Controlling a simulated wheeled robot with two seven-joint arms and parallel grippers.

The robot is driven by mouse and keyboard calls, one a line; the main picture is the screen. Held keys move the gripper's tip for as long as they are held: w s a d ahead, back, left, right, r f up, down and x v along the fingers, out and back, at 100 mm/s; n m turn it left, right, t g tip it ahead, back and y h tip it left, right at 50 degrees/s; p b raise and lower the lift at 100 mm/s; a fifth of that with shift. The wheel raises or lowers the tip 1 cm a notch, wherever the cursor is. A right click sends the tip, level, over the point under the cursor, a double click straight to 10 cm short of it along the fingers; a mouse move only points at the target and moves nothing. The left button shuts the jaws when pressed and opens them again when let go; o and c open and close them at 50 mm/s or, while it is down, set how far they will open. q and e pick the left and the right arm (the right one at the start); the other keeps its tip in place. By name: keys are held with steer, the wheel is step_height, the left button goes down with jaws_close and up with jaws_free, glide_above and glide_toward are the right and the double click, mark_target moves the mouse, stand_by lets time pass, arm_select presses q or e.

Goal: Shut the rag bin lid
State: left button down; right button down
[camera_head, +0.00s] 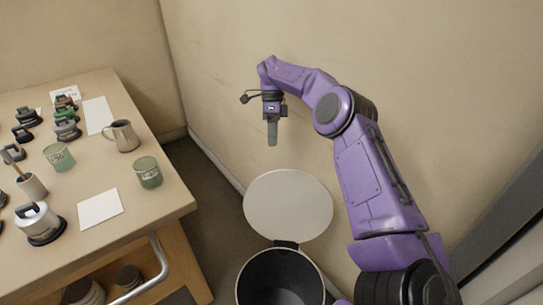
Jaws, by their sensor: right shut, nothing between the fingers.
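The rag bin (243,284) stands on the floor at the bottom middle, with its dark inside showing. Its pale round lid (289,204) is open, standing up behind the bin at the hinge and facing me. My right gripper (272,140) is shut and empty, pointing down above and behind the lid, apart from it. My purple right arm reaches in from the lower right. My left gripper is not in view.
A plain wall (400,60) stands behind the bin. Dark floor (205,190) lies clear between bench and bin.

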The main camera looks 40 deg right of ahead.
steer(key=b+x, duration=0.3)
steer(key=x, duration=0.6)
steer(key=shift+a, duration=0.4)
steer(key=shift+f, duration=0.1)
